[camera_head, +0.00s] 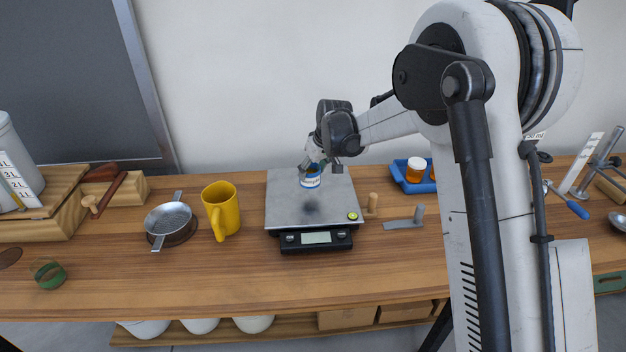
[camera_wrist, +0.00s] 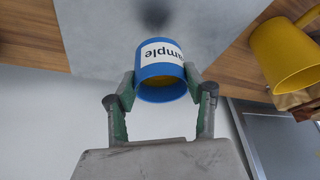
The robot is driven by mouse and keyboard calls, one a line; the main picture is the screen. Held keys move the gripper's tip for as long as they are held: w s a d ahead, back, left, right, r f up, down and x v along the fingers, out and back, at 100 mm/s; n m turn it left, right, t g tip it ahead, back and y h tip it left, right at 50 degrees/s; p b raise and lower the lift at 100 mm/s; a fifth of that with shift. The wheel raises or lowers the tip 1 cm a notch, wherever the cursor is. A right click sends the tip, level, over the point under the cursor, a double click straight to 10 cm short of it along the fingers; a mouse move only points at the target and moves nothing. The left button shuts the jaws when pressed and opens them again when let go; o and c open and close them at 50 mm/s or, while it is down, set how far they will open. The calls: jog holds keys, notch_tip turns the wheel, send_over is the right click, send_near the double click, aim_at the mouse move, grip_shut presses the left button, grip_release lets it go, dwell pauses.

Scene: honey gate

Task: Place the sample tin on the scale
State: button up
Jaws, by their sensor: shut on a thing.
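The sample tin (camera_head: 311,179) is a small blue tin with a white label. In the wrist view the tin (camera_wrist: 161,72) shows "ample" upside down on its label, and amber at its near end. My gripper (camera_head: 313,168) is shut on the tin, one finger on each side; its fingers also show in the wrist view (camera_wrist: 160,95). The tin is above the plate of the scale (camera_head: 285,212). A dark shadow on the plate lies apart from the tin, so it appears held in the air. The scale has a black front with a display.
A yellow mug (camera_head: 222,209) and a metal strainer (camera_head: 171,220) stand left of the scale. A blue tray (camera_head: 398,178) with orange jars is at right behind.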

aim_at(313, 179)
jog(key=shift+w+d+f, duration=0.1)
jog(key=shift+w+f, duration=0.45)
jog(key=shift+w, duration=0.15)
jog(key=shift+f, duration=1.9)
jog(key=shift+f, duration=0.1)
jog(key=o, duration=1.3)
jog(key=shift+c, duration=0.2)
jog(key=shift+r+p, duration=0.2)
jog(key=shift+p, duration=0.1)
jog(key=v, duration=1.2)
jog(key=shift+b, duration=0.3)
